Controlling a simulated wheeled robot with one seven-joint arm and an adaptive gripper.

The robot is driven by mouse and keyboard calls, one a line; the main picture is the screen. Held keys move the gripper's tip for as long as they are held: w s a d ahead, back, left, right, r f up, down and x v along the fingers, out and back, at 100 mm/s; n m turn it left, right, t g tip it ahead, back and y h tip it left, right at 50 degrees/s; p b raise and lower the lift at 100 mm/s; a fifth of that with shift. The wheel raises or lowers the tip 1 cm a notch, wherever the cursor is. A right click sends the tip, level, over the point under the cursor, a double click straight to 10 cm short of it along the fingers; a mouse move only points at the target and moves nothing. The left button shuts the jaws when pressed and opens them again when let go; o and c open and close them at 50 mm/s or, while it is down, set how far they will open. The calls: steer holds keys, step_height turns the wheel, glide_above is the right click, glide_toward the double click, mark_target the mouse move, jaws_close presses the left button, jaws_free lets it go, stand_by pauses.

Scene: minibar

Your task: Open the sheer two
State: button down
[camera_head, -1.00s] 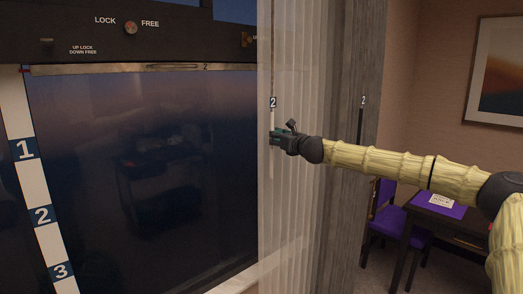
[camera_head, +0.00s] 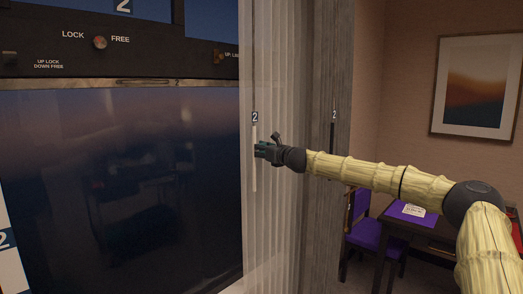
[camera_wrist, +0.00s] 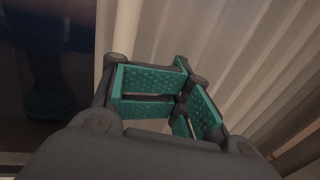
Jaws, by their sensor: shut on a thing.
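The sheer two curtain (camera_head: 283,70) is a pale, translucent panel hanging in vertical folds at the right part of the dark window. A thin white wand (camera_head: 254,178) with a "2" tag (camera_head: 255,117) hangs near its left edge. My gripper (camera_head: 259,150) reaches from the right, in front of the sheer, and is shut on the wand. In the wrist view, its teal-padded fingers (camera_wrist: 165,92) are close to the pale folds (camera_wrist: 220,35); the wand is not clearly visible between them there.
A grey heavier curtain (camera_head: 322,60) hangs right of the sheer, with a dark wand (camera_head: 332,150) also tagged "2". A desk (camera_head: 430,222) and purple chair (camera_head: 375,235) stand lower right. The dark window (camera_head: 120,180) fills the left.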

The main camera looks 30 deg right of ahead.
stand_by(0.3)
steer(key=c, duration=1.4)
jaws_free()
steer(key=shift+d, duration=0.1)
steer(key=shift+s, duration=0.15)
steer(key=s, duration=0.4)
steer(key=s+d, duration=0.1)
steer(key=s, duration=0.7)
steer(key=shift+d, duration=0.4)
steer(key=shift+f, duration=0.1)
steer(key=shift+s, duration=0.1)
